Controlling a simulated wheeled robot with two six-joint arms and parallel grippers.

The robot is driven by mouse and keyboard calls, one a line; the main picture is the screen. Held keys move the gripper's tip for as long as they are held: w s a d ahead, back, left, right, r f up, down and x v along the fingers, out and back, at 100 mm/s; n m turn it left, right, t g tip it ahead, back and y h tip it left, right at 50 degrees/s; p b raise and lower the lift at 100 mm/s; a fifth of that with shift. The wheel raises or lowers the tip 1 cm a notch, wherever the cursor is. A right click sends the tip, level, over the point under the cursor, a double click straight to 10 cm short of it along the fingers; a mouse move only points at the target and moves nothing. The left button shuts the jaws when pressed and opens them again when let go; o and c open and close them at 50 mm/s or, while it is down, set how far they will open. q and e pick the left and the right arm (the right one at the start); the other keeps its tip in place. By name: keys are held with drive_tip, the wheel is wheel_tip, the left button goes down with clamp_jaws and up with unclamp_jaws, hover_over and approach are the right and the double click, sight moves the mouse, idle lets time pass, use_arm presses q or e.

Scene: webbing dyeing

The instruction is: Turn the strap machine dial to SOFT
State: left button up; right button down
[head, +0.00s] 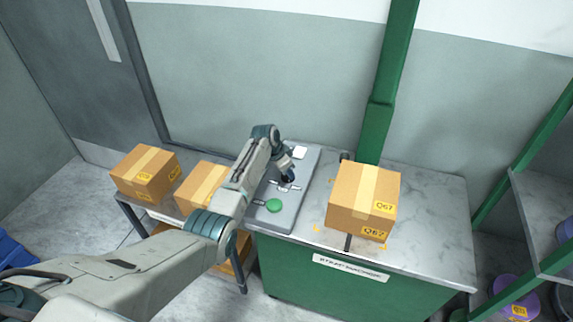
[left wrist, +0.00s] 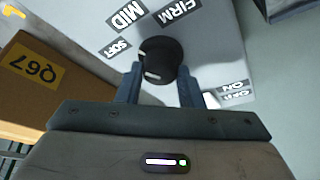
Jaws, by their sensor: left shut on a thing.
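The dial (left wrist: 160,57) is a black round knob on the grey panel of the strap machine (head: 355,285). In the left wrist view the labels SOFT (left wrist: 118,47), MID (left wrist: 125,18) and FIRM (left wrist: 177,11) sit around it, upside down. A small pale mark on the knob's rim appears to face the SOFT label, but I cannot be sure which mark is the pointer. My left gripper (left wrist: 160,69) is shut on the dial, one finger on each side. In the head view the left gripper (head: 287,174) reaches down onto the panel and partly hides the dial. My right gripper is not in view.
More boxes (head: 146,172) stand on a low table at left. A green post (head: 380,115) rises behind.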

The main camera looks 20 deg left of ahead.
use_arm(q)
drive_tip(key=shift+r+n+t+y+p, duration=0.1)
drive_tip(key=shift+n+t+y+p, duration=0.35)
drive_tip(key=shift+n+p, duration=0.85)
drive_tip(key=shift+n, duration=0.5)
drive_tip(key=o, duration=1)
drive_tip(key=shift+c, duration=0.2)
drive_tip(key=b+v, duration=0.2)
drive_tip(key=v, duration=0.8)
drive_tip(key=shift+r, duration=0.4)
drive_tip(key=shift+s+d, duration=0.1)
drive_tip(key=shift+s, duration=0.1)
